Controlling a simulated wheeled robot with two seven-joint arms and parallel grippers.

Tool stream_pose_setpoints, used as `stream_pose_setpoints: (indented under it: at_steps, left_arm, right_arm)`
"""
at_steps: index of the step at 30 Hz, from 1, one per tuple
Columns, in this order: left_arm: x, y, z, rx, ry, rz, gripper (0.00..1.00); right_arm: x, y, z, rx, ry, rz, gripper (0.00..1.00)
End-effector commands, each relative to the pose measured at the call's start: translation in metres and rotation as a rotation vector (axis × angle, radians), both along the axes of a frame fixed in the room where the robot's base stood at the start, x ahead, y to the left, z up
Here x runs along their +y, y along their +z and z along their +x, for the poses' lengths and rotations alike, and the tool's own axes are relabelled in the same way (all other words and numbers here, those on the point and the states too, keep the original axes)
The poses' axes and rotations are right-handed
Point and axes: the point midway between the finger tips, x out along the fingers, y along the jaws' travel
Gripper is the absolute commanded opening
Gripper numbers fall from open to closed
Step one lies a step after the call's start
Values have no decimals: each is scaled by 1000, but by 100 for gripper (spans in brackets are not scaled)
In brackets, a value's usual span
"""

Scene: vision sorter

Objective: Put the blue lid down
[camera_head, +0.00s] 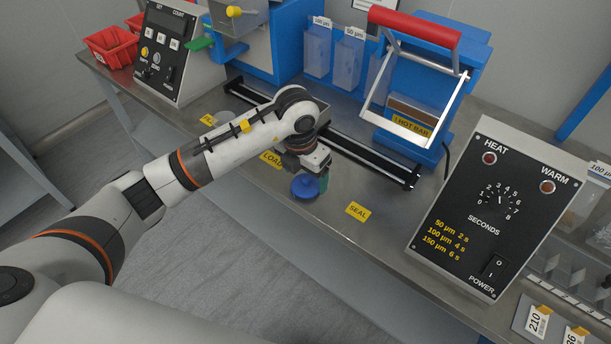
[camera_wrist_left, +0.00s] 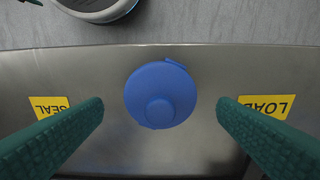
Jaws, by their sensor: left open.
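The blue lid (camera_head: 305,187) is a round disc with a small knob on top. It lies on the metal bench top between the yellow LOAD and SEAL labels. It also shows in the left wrist view (camera_wrist_left: 161,94), with its knob facing the camera. My left gripper (camera_head: 315,178) is just above and beside the lid. Its green fingers (camera_wrist_left: 160,125) are wide apart, one on each side of the lid, with clear gaps and nothing between them touching it. My right gripper is in neither view.
A black rail (camera_head: 365,158) runs along the bench behind the lid. A sealer with a red handle (camera_head: 414,27) stands at the back. A HEAT control box (camera_head: 490,215) stands at right. Bench around the SEAL label (camera_head: 357,212) is clear. The bench's front edge is close.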

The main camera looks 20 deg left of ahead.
Motion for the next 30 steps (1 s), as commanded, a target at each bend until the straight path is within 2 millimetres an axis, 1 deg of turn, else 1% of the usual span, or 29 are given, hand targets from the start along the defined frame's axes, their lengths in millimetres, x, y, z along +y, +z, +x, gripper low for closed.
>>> stream_pose_setpoints:
  at_steps: [1, 6, 9, 13, 15, 19, 30]
  left_arm:
    - [1, 12, 0, -7, -2, 1, 82]
    - [3, 50, -4, -7, -1, 1, 82]
    - [4, 70, -6, -5, -2, 0, 82]
    - [5, 89, -9, -5, 0, 1, 82]
    - [5, 95, -10, -4, -1, 1, 82]
    - [5, 101, -11, -2, 1, 1, 82]
    - [5, 101, -11, -1, 0, 1, 82]
  right_arm:
    - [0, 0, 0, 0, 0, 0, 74]
    - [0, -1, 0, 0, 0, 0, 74]
    - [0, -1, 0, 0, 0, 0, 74]
    - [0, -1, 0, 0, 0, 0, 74]
    - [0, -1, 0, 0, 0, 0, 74]
    - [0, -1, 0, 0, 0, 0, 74]
    - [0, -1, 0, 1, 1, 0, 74]
